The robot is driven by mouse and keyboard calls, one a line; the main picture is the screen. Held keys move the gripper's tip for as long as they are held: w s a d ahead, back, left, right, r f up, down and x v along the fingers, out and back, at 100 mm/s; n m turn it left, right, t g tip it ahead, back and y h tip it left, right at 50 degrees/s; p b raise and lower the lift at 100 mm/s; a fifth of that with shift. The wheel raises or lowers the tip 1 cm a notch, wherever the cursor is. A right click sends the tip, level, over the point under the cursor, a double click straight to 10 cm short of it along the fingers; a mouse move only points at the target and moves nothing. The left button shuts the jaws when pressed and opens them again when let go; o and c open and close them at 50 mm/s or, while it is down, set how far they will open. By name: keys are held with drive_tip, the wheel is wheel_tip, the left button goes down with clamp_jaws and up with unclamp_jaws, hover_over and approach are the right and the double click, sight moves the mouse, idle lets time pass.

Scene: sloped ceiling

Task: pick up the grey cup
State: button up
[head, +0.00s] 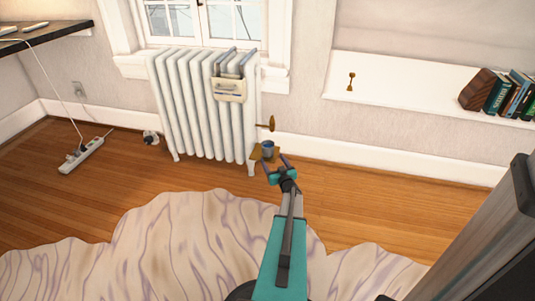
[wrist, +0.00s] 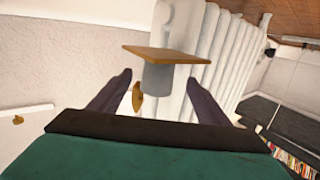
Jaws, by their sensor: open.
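The grey cup (head: 267,147) stands on a small wooden shelf (head: 257,155) beside the radiator's right end. In the wrist view, which looks turned over, the cup (wrist: 158,78) appears below the wooden board (wrist: 165,54). My gripper (head: 275,161) is open, with its fingers spread just in front of the cup and shelf. In the wrist view the cup lies in the gap between the two fingertips (wrist: 162,80). No contact shows, and the remaining distance is hard to tell.
A brass fitting (head: 266,125) sticks out just above the cup and shows close to it in the wrist view (wrist: 137,98). The white radiator (head: 200,110) is immediately left. A white ledge (head: 400,95) with books is at right. The floor around the rug (head: 160,240) is mostly clear.

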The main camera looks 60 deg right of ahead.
sight(270, 153)
drive_tip(key=shift+w+d, duration=0.35)
drive_tip(key=shift+w, duration=0.1)
drive_tip(key=shift+b+x, duration=1.6)
drive_tip(key=shift+x, duration=1)
drive_tip(key=shift+r, duration=0.2)
drive_tip(key=c, duration=1.2)
drive_tip(key=shift+o, duration=0.2)
drive_tip(key=shift+r, duration=0.1)
